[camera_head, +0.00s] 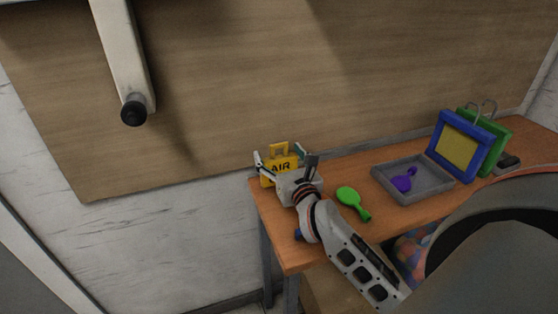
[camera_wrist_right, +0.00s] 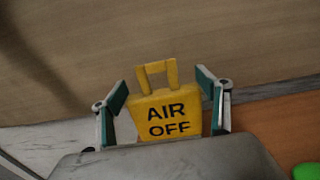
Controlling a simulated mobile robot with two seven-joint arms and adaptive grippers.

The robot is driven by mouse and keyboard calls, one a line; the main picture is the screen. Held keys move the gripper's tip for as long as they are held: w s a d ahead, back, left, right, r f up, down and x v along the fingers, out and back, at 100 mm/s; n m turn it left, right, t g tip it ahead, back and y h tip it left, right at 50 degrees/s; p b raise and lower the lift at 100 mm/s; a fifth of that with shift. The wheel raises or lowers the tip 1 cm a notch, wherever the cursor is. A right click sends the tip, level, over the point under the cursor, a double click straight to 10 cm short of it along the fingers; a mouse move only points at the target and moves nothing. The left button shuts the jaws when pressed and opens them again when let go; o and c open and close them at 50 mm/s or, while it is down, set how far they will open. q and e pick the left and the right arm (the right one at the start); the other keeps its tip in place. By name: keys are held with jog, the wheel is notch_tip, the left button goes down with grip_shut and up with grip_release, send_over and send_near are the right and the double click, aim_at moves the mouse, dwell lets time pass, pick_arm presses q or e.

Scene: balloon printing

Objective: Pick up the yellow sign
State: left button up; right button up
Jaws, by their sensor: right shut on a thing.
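The yellow sign (camera_head: 279,161) is at the left end of the wooden table in the head view, with a handle on top. In the right wrist view the sign (camera_wrist_right: 166,111) reads "AIR OFF" and stands between my fingers, handle up. My right gripper (camera_head: 285,161) is shut on the sign, with a finger at each side; it also shows in the right wrist view (camera_wrist_right: 165,105). The sign's lower part is hidden by my gripper. I cannot tell whether it touches the table. My left gripper is not in view.
A green paddle-shaped thing (camera_head: 349,197) lies on the table (camera_head: 415,213) right of my right gripper. A grey tray (camera_head: 424,196) holds a purple one (camera_head: 403,181). A blue-framed panel (camera_head: 443,125) and a green one (camera_head: 501,143) stand behind. A wooden wall rises behind the table.

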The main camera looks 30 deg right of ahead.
notch_tip(320, 180, up, 12)
jog(key=shift+f+p, duration=0.2)
jog(key=shift+p, duration=0.7)
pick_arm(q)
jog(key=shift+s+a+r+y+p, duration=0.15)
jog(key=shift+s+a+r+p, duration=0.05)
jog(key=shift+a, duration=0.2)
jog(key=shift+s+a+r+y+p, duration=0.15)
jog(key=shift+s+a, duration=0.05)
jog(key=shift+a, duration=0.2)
pick_arm(e)
notch_tip(320, 180, up, 6)
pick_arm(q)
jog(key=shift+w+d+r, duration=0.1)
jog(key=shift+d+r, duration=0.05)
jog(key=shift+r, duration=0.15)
